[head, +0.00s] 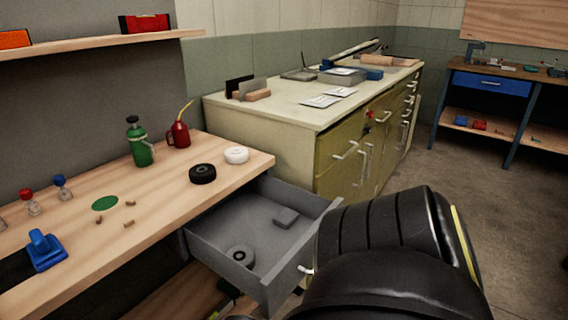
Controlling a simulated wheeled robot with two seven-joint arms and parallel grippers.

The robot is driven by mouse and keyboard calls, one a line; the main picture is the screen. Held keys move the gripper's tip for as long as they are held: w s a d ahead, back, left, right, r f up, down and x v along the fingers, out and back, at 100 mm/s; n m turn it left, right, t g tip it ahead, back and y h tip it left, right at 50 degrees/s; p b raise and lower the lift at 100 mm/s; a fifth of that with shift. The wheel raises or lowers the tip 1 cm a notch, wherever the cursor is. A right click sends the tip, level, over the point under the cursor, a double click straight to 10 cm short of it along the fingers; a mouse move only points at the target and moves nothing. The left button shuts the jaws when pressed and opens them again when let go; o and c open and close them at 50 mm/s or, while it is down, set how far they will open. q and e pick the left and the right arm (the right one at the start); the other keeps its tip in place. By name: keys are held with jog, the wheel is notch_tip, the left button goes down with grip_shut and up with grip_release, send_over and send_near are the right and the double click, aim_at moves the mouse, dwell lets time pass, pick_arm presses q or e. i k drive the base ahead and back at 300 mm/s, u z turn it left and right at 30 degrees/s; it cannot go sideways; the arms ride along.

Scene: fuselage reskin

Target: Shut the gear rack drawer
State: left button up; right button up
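A grey drawer (222,232) stands pulled out from under the wooden bench (165,192). It holds a round grey part (240,256) near its left side and a small grey block (286,217) toward the back right. A pale handle (306,270) shows on its front, partly hidden behind my black arm (395,255). That arm fills the lower right, in front of the drawer. My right gripper is hidden or out of frame. My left gripper is not in view.
On the bench are a green bottle (140,143), a red oil can (179,133), a black roll (203,174), a white roll (236,155) and a blue tool (45,250). An olive cabinet (262,132) stands behind the drawer. Open floor (500,215) lies to the right.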

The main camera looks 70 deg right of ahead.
aim_at(245, 215)
jog(key=i, duration=0.3)
jog(key=z, duration=2.8)
